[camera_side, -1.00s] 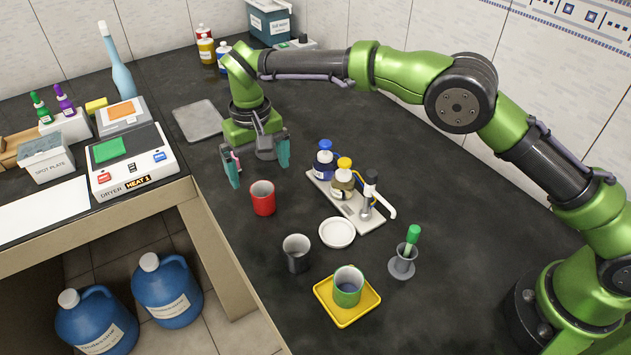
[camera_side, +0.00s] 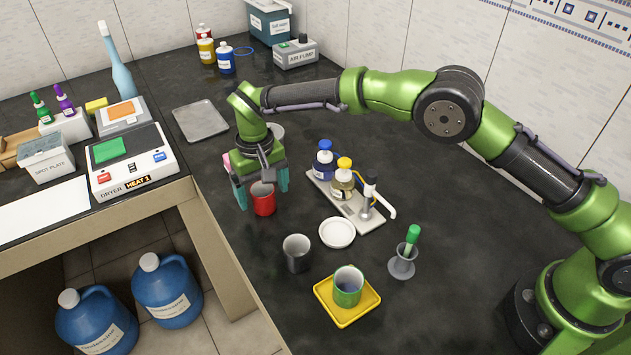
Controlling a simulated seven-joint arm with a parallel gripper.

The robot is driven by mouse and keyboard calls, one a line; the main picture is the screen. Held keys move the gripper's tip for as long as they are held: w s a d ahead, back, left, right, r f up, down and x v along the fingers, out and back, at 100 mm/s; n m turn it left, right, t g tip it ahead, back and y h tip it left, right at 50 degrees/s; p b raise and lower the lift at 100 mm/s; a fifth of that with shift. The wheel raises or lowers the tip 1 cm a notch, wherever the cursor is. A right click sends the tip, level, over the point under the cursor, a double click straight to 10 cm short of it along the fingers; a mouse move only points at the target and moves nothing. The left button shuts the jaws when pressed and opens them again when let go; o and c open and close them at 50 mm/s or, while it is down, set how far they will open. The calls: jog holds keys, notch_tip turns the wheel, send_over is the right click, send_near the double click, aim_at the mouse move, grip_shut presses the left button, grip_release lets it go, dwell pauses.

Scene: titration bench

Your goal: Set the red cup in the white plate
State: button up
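The red cup (camera_side: 264,203) stands upright on the dark bench. My gripper (camera_side: 263,198) is over it, with its two teal fingers spread apart on the left and right of the cup. A gap shows between each finger and the cup, so the gripper is open. The gripper's body hides part of the view behind the cup's rim. The white plate (camera_side: 337,233) lies flat and empty on the bench, to the right of and nearer than the red cup.
A dark grey cup (camera_side: 297,253) stands just left of and nearer than the plate. A green cup (camera_side: 348,288) sits on a yellow tray (camera_side: 338,315). A tray (camera_side: 367,222) with bottles lies behind the plate. A grey holder (camera_side: 402,264) stands at right.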

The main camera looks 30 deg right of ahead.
jog(key=c, duration=0.9)
jog(key=shift+r, duration=2.75)
jog(key=s+d+r, duration=0.4)
jog(key=s+d, duration=0.3)
jog(key=s, duration=0.3)
jog(key=shift+s+d+f, duration=0.35)
jog(key=shift+s+f, duration=0.3)
jog(key=shift+f, duration=0.6)
jog(key=shift+s+d+f, duration=0.3)
jog(key=shift+s+f, duration=0.4)
jog(key=shift+f, duration=0.6)
jog(key=shift+s+d+f, duration=0.35)
jog(key=shift+s+f, duration=0.3)
jog(key=shift+f, duration=0.6)
